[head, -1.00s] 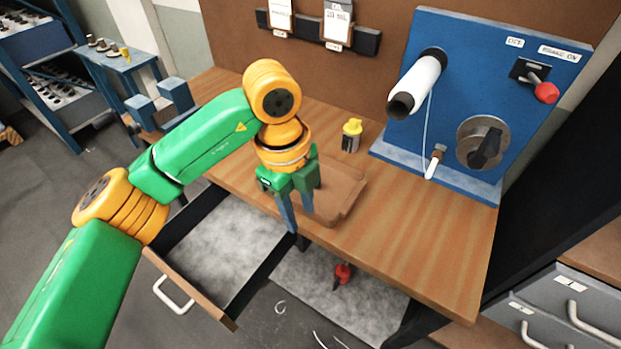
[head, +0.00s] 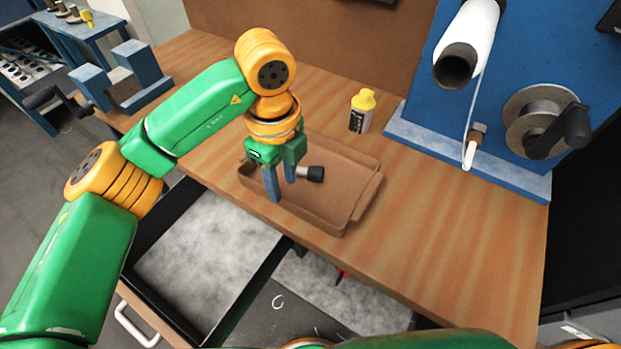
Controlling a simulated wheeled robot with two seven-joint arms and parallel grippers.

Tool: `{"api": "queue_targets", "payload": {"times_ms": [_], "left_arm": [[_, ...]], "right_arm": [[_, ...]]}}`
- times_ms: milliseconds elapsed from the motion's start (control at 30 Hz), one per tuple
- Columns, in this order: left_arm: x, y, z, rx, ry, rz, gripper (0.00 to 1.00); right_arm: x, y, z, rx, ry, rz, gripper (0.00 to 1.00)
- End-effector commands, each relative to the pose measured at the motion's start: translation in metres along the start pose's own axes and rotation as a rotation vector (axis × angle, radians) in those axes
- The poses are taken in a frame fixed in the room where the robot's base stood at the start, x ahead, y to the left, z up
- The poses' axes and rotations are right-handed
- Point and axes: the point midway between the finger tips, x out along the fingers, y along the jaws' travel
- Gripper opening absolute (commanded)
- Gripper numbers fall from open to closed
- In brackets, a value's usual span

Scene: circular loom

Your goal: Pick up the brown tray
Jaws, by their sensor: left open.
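The brown tray (head: 326,206) lies on the wooden workbench near its front edge, left of the blue panel. It is shallow, with a handle tab at its right end. A small black and white cylinder (head: 311,173) is in it. My left gripper (head: 281,190) is open and points down over the left part of the tray. I cannot tell whether its fingers touch the tray. The gripper hides part of the tray's left side. My right gripper is not in view.
A yellow-capped bottle (head: 361,111) stands behind the tray. The blue panel (head: 541,64) with a white roll and a crank stands at right. An open drawer (head: 205,255) juts out below the bench at left. The bench (head: 440,230) right of the tray is clear.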

Motion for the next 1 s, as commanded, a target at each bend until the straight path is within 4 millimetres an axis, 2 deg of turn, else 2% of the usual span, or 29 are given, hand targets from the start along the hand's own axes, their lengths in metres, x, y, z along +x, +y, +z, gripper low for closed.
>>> {"api": "queue_targets", "payload": {"times_ms": [200,300,400,567,700,733,1000], "left_arm": [[0.032,0.0,-0.001,0.001,0.004,0.006,0.41],[0.051,-0.001,0.0,0.0,0.002,0.003,0.41],[0.059,-0.001,0.0,0.001,0.001,0.0,0.41],[0.059,-0.001,0.0,0.001,0.001,-0.001,0.41],[0.059,-0.001,0.0,0.001,0.001,-0.001,0.03],[0.059,-0.002,0.0,0.001,0.001,-0.001,0.0],[0.059,-0.002,0.0,0.001,0.001,-0.001,0.0]], "right_arm": [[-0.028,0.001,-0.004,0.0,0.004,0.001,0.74],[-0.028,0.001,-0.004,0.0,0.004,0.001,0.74],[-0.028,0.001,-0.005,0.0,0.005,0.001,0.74],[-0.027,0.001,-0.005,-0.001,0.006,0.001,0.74],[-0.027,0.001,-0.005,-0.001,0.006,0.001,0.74],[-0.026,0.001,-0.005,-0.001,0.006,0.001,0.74],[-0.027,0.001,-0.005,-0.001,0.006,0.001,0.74]]}}
